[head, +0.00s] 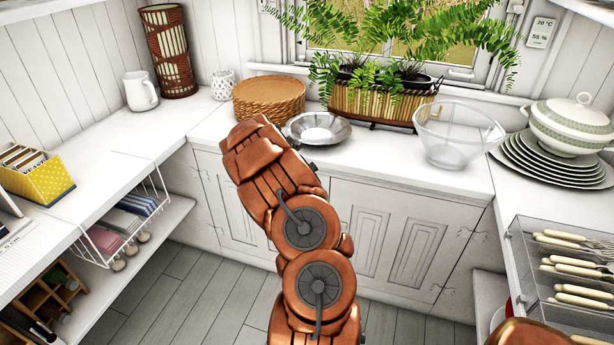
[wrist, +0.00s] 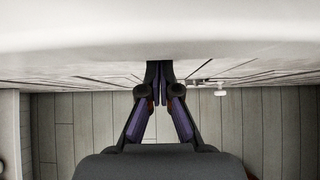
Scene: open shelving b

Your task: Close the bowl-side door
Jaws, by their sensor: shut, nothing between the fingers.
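The white cabinet under the back counter has panelled doors. The right doors look flush; my arm hides part of the front, so I cannot tell whether any door is slightly open. A clear glass bowl (head: 458,135) and a metal bowl (head: 318,129) stand on the counter above. My gripper (wrist: 159,72) is shut and empty, its tips close to the cabinet front; contact is unclear. The head view hides it.
A small knob (wrist: 220,92) sticks out right of my fingertips. The counter edge overhangs above. Open shelving with a wire basket (head: 125,215) is at left, a cutlery tray (head: 565,270) at right. The plank floor (head: 145,285) between is clear.

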